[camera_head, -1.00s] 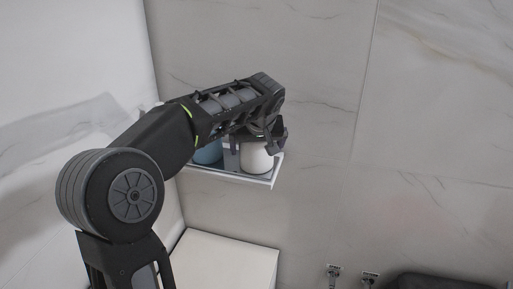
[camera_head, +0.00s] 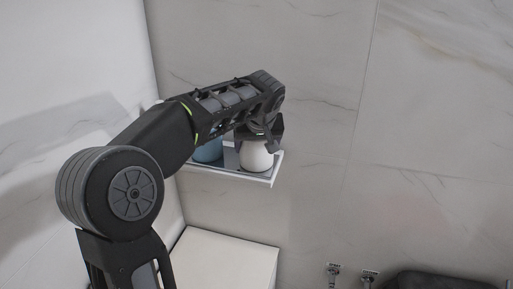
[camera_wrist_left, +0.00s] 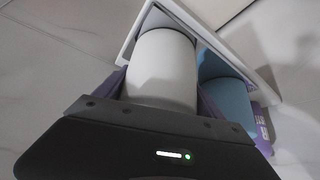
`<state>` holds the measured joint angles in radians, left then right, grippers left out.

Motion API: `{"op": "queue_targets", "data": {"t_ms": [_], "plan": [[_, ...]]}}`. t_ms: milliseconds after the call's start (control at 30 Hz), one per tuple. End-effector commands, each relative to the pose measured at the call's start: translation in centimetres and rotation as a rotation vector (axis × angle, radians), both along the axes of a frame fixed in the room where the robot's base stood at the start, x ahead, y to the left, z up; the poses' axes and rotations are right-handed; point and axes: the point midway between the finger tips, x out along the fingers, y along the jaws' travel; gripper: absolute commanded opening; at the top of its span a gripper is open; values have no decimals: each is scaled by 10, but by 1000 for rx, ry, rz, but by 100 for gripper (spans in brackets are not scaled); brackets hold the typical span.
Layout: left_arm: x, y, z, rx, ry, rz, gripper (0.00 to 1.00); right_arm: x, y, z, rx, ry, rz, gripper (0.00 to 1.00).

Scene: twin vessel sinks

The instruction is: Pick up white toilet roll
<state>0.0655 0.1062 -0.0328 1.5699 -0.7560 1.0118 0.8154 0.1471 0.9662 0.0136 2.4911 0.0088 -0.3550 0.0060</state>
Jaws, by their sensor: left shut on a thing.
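The white toilet roll (camera_head: 256,157) stands on a small wall shelf (camera_head: 262,179), at its right end in the head view. It fills the middle of the left wrist view (camera_wrist_left: 163,68), between the two fingers. My left gripper (camera_head: 262,143) reaches down over the roll from above and is shut on it. In the left wrist view the fingers (camera_wrist_left: 160,95) lie along both sides of the roll. The roll looks upright; whether its base touches the shelf is hard to tell. My right gripper is in neither view.
A blue roll (camera_head: 208,151) stands on the shelf to the left of the white one, also visible in the left wrist view (camera_wrist_left: 225,92). A white box-like surface (camera_head: 225,262) lies below the shelf. Tiled wall is behind. The space right of the shelf is clear.

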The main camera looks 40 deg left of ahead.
Motion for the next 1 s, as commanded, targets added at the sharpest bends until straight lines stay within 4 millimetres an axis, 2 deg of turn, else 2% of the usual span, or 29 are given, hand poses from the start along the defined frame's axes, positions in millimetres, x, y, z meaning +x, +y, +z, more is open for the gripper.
{"op": "queue_targets", "data": {"t_ms": [33,267,567,767,1000], "plan": [[0,0,0,0,0,0,54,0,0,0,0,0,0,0],[0,0,0,0,0,0,36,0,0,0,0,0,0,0],[0,0,4,0,-1,-1,36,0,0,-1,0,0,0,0],[1,0,28,-1,-5,0,36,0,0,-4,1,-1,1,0],[1,-1,75,0,-4,-1,36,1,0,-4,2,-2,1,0]]}}
